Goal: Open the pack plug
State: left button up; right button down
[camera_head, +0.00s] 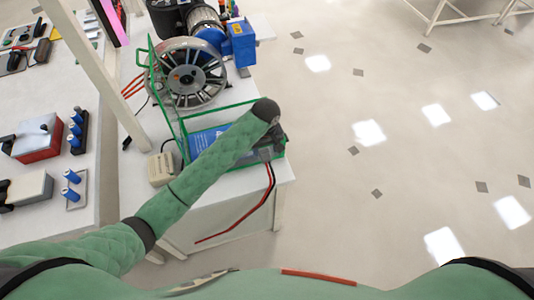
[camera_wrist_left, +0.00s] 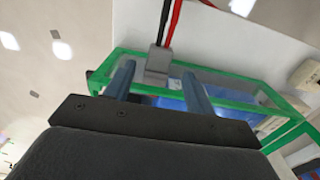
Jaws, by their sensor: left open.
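The pack plug is a small grey connector (camera_head: 266,154) at the near right end of the green frame (camera_head: 231,165), with red and black leads hanging from it. In the left wrist view the plug (camera_wrist_left: 157,62) appears between the two blue-grey fingertips of my left gripper (camera_wrist_left: 158,72). The fingers are apart and show a gap on either side of it; I cannot tell the depth between them. In the head view the left gripper (camera_head: 274,132) is over the frame's right end, its fingers mostly hidden by my wrist. The blue pack (camera_head: 205,138) lies inside the frame. My right gripper is not in view.
A spoked wheel (camera_head: 188,76) and a blue box (camera_head: 242,42) stand behind the pack on the white bench. A beige box (camera_head: 161,168) sits left of the frame. A side table (camera_head: 95,190) holds blue cylinders and a red box (camera_head: 38,140). The floor at right is clear.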

aim_at(266, 157)
pick_arm(q)
jog(key=shift+f+p, duration=0.75)
jog(key=shift+f, duration=1.45)
jog(key=shift+d, duration=0.1)
